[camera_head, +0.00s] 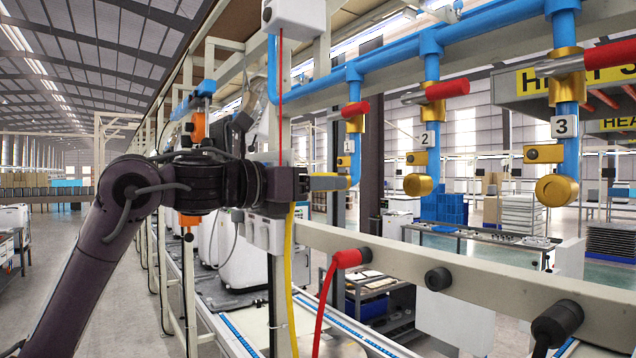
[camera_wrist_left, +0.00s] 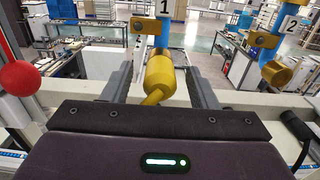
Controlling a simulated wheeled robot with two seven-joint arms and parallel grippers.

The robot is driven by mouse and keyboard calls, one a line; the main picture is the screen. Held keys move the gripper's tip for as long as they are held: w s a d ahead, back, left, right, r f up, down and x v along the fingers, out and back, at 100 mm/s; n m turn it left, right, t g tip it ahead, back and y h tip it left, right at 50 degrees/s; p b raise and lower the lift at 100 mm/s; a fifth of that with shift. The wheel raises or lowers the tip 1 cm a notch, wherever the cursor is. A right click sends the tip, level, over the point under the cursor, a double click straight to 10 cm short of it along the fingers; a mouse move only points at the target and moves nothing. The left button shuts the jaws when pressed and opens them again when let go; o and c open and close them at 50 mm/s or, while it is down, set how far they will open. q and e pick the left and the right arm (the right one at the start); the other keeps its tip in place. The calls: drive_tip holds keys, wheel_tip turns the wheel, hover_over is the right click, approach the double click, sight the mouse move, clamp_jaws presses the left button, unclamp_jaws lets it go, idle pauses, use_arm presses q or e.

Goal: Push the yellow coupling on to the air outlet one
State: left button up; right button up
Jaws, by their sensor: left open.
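The yellow coupling (camera_head: 328,182) is at the lower end of the blue pipe of air outlet one (camera_head: 355,167), with its yellow hose (camera_head: 290,275) hanging down. In the left wrist view the coupling (camera_wrist_left: 159,70) lines up with the outlet pipe (camera_wrist_left: 161,33). The outlet's end is hidden behind the coupling, so I cannot tell how deep it sits. My left gripper (camera_wrist_left: 158,82) is open, with a finger on each side of the coupling and visible gaps to it. In the head view its body (camera_head: 290,184) is level with the coupling. My right gripper is out of view.
Outlets two (camera_head: 418,185) and three (camera_head: 557,190) have bare brass ends. Red-handled valves (camera_head: 355,109) sit above. A red coupling (camera_head: 346,258) with a red hose is on the beige rail (camera_head: 500,282) below, beside black holders (camera_head: 438,279). A red ball (camera_wrist_left: 20,78) stands left in the wrist view.

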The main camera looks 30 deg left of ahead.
use_arm(q)
drive_tip(key=shift+s+a, duration=0.15)
drive_tip(key=shift+s, duration=0.25)
drive_tip(key=b+v, duration=0.2)
drive_tip(key=v, duration=0.5)
drive_tip(key=shift+b, duration=0.35)
drive_tip(key=shift+w, duration=0.1)
